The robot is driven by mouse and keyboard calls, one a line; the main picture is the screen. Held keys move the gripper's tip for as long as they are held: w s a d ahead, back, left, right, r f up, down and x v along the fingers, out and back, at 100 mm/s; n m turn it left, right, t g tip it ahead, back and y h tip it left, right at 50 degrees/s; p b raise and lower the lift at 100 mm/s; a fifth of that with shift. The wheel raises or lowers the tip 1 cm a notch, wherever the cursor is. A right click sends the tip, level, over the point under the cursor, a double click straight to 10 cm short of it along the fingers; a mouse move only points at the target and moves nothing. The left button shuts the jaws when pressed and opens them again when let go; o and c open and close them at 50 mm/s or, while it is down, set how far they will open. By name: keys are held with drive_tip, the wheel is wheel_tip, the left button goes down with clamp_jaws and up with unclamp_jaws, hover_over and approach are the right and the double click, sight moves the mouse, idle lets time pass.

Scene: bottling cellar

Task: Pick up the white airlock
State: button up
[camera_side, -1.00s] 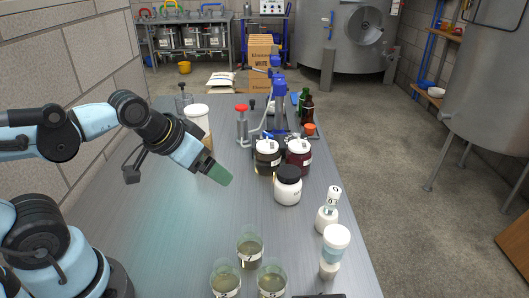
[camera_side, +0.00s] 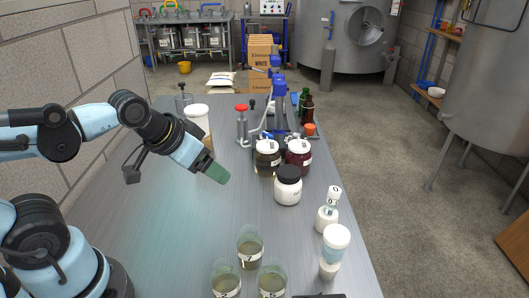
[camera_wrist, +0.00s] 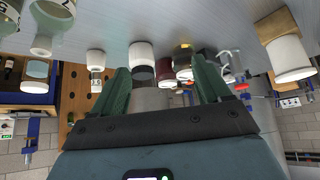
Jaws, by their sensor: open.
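I cannot tell for certain which thing is the white airlock. A small white upright piece (camera_side: 334,195) with dark marks tops a short white bottle (camera_side: 326,220) near the table's right edge. Small pale pieces also stand on the amber jar (camera_side: 266,161) and the dark red jar (camera_side: 298,158), too small to read. My gripper (camera_side: 217,174) hangs over the table, left of these jars, tilted down to the right. In the wrist view my gripper (camera_wrist: 163,68) has its two green fingers apart, nothing between them, with the jars beyond.
A white jar with a black lid (camera_side: 288,190) stands in front of the jars. A white-capped container (camera_side: 335,248) and glass beakers (camera_side: 250,252) are near the front. A tall white-capped container (camera_side: 197,118) is behind my gripper. The table's left middle is clear.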

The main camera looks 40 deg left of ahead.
drive_tip(key=d+n, duration=0.1)
drive_tip(key=n+g+h, duration=1)
drive_tip(key=n+h, duration=0.3)
drive_tip(key=n, duration=0.1)
approach(343, 253)
drive_tip(key=x, duration=0.9)
drive_tip(key=shift+s+d+f, duration=0.1)
drive_tip(key=shift+d+f, duration=0.1)
drive_tip(key=shift+d, duration=0.05)
drive_tip(key=shift+c, duration=0.3)
drive_tip(key=c, duration=1)
